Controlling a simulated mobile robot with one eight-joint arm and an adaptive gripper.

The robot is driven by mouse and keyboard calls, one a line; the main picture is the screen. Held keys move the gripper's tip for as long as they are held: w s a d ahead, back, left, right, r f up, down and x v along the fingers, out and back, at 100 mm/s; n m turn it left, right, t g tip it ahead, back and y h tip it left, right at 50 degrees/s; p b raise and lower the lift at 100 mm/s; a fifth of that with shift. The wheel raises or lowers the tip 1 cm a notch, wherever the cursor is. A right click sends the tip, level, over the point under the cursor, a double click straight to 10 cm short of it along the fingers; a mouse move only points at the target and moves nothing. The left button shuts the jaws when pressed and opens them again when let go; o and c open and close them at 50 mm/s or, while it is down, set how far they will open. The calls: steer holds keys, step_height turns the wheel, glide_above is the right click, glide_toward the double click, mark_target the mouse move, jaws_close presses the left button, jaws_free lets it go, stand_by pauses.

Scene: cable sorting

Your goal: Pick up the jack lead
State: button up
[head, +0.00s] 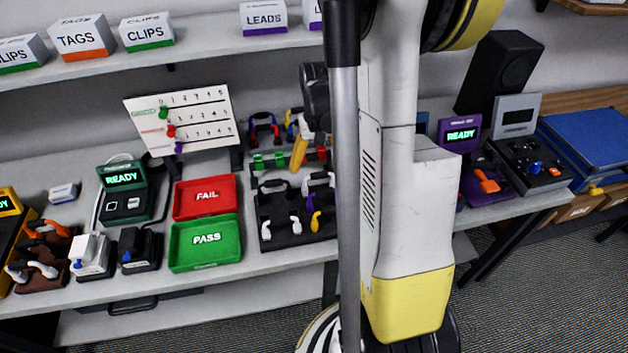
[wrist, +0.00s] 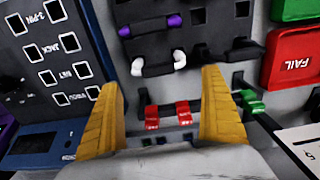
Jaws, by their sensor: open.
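My gripper (wrist: 161,78) is open and empty, its yellow fingers apart. In the wrist view a lead with white ends and a dark cable (wrist: 160,69) lies between and just beyond the fingertips. A lead with purple ends (wrist: 150,27) lies further out on the same black holder (wrist: 208,31). Which of them is the jack lead I cannot tell. In the head view my gripper (head: 299,153) is above the back of the black holder (head: 278,205), partly hidden by my arm. White, purple and yellow lead ends show on the holder there.
Red clips (wrist: 168,115) and green clips (wrist: 251,103) sit on a rail close to the fingers. A panel marked JACK (wrist: 88,70) stands at left in the wrist view. The red FAIL tray (head: 206,197) and green PASS tray (head: 206,243) lie beside the holder.

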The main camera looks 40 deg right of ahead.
steer(key=f+b, duration=0.2)
steer(key=f, duration=0.5)
steer(key=shift+s+f+b, duration=0.2)
steer(key=shift+b, duration=0.15)
steer(key=shift+r, duration=0.1)
steer(key=c, duration=0.9)
